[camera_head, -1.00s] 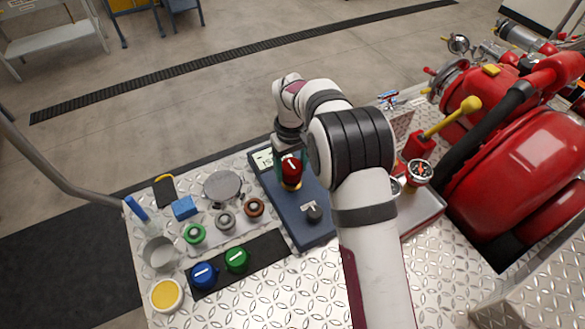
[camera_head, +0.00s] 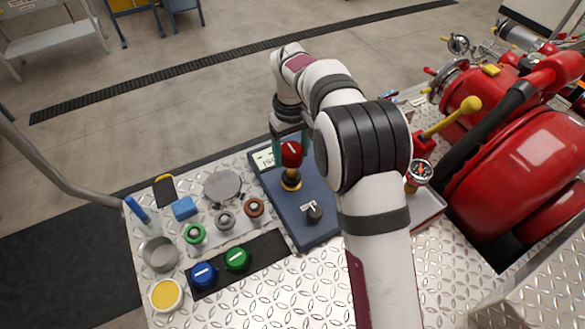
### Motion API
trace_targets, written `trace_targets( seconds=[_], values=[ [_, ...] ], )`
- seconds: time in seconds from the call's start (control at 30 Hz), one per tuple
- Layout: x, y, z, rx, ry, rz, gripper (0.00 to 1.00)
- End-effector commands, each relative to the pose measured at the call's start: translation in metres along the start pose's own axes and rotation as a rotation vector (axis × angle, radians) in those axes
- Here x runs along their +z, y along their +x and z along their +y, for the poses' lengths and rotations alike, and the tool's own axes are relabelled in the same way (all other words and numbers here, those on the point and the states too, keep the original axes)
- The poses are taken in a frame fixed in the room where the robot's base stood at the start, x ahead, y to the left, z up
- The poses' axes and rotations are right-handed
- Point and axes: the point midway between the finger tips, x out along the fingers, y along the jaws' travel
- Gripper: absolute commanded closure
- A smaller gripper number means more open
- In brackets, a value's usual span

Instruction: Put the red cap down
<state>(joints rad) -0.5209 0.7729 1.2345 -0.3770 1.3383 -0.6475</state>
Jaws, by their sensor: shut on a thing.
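The red cap (camera_head: 291,154), with a white stripe on top, is held in my gripper (camera_head: 290,148) above the blue device (camera_head: 318,228). My gripper is shut on the cap and its fingers are partly hidden by the cap and the arm. Below the cap a brass and black fitting (camera_head: 291,181) stands on the blue device. The cap looks raised clear of this fitting. A blue cap (camera_head: 203,275) and a green cap (camera_head: 237,258), both with white stripes, sit on a black mat (camera_head: 262,251) at the left.
Green, grey and brown ringed fittings (camera_head: 224,220) stand behind the mat. A metal cup (camera_head: 160,254), a yellow-filled dish (camera_head: 166,295), a blue block (camera_head: 184,207) and a grey disc (camera_head: 222,186) lie around them. The mat's right part is bare. A gauge (camera_head: 420,171) and red pump stand right.

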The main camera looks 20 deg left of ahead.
Motion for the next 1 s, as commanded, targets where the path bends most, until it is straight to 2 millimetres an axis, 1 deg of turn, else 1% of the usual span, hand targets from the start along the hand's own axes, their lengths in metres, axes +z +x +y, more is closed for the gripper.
trace_targets(
  seconds=[0.03, 0.13, 0.53, 0.6, 0.67, 0.77, 0.87, 0.9, 0.97, 1.0],
  values=[
    [-0.001, -0.004, 0.000, 0.001, 0.000, 0.003, 0.97],
    [0.000, -0.009, 0.000, 0.000, 0.001, 0.001, 0.97],
    [0.000, -0.009, 0.000, 0.000, 0.001, 0.001, 0.97],
    [0.003, -0.013, 0.004, 0.000, 0.015, 0.001, 0.97],
    [0.010, -0.020, 0.013, 0.001, 0.044, 0.003, 0.97],
    [0.032, -0.041, 0.035, 0.001, 0.132, 0.004, 0.97],
    [0.068, -0.068, 0.063, 0.002, 0.257, 0.004, 0.97],
    [0.085, -0.079, 0.073, 0.003, 0.314, 0.004, 0.97],
    [0.113, -0.096, 0.088, 0.002, 0.406, 0.005, 0.97],
    [0.133, -0.107, 0.096, 0.002, 0.468, 0.004, 0.97]
  ],
)
